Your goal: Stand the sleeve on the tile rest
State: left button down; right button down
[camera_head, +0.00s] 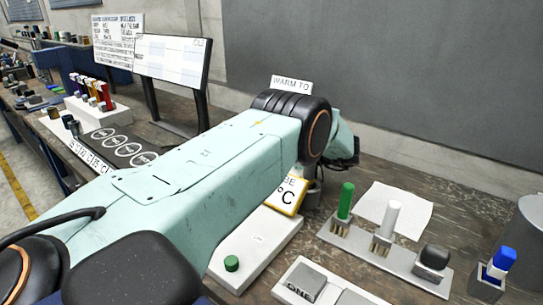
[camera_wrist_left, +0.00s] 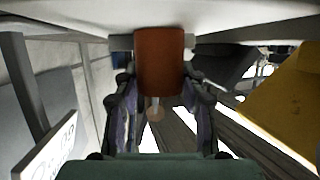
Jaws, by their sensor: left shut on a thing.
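In the left wrist view my left gripper (camera_wrist_left: 158,96) is shut on a reddish-brown, round-sided piece (camera_wrist_left: 160,62), which I take for the sleeve. A small tan round tip (camera_wrist_left: 155,113) shows below it, between the fingers. In the head view my left arm crosses the bench, and its links hide the gripper and the sleeve. I cannot tell for sure which thing is the tile rest. A flat white square (camera_head: 412,208) lies behind the tool rack, and a white board with a grey pad marked ONE (camera_head: 307,281) lies at the front. My right gripper is not in view.
A grey rack (camera_head: 375,255) holds green, white and black-topped pieces. A blue-topped piece (camera_head: 502,260) stands right of it. A white box with a green button (camera_head: 232,264) and a yellow-framed °C sign (camera_head: 291,193) lie near my arm. A "WARM TO" sign (camera_head: 291,84) stands behind.

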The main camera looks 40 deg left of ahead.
pick_arm(q)
jog(key=shift+w+a, duration=0.1)
jog(key=shift+a, duration=0.1)
jog(key=c, duration=1.1)
grip_release()
jog(key=shift+d, duration=0.1)
jog(key=shift+o, duration=0.2)
jog(key=shift+d, duration=0.1)
jog(key=shift+r, duration=0.15)
jog(key=shift+w+d, duration=0.1)
jog(key=shift+d, duration=0.15)
jog(key=b+v, duration=0.1)
jog(key=v, duration=0.5)
jog(key=shift+w+d+r, duration=0.1)
jog(key=shift+d, duration=0.25)
jog(key=shift+d+r, duration=0.1)
